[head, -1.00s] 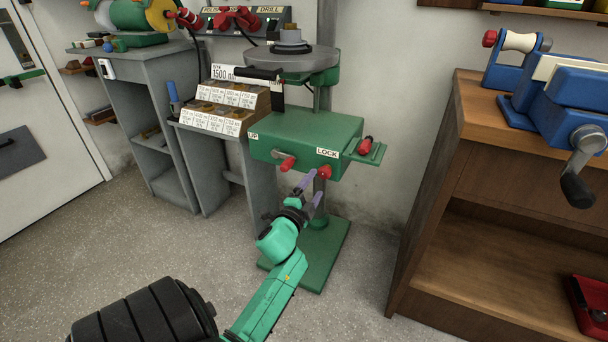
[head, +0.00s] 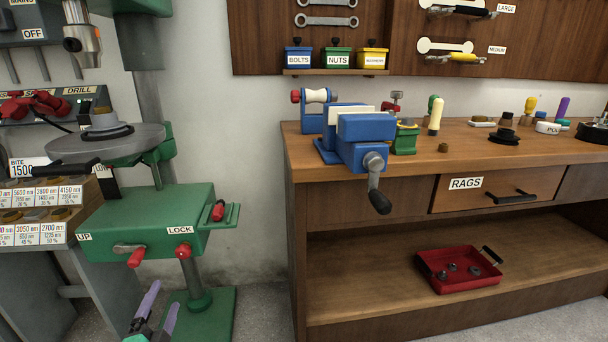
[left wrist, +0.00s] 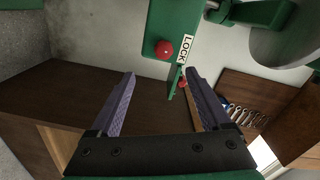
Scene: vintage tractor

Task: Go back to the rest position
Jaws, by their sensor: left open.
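My left gripper (head: 158,314) shows at the bottom left of the head view, its two purple fingers apart and nothing between them. It is in front of and below the green drill press table (head: 155,222), near the press's column. In the left wrist view the open fingers (left wrist: 158,85) point toward the red lock knob (left wrist: 164,50) and the LOCK label, with a clear gap between them and the knob. The red lock knob also shows in the head view (head: 183,250). My right gripper is in neither view.
A wooden workbench (head: 355,175) stands right of the press, with a blue vise (head: 362,138) whose handle overhangs the front edge. A red tray (head: 460,271) with small parts lies on its lower shelf. A stepped display of labelled boxes (head: 38,213) stands left of the press.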

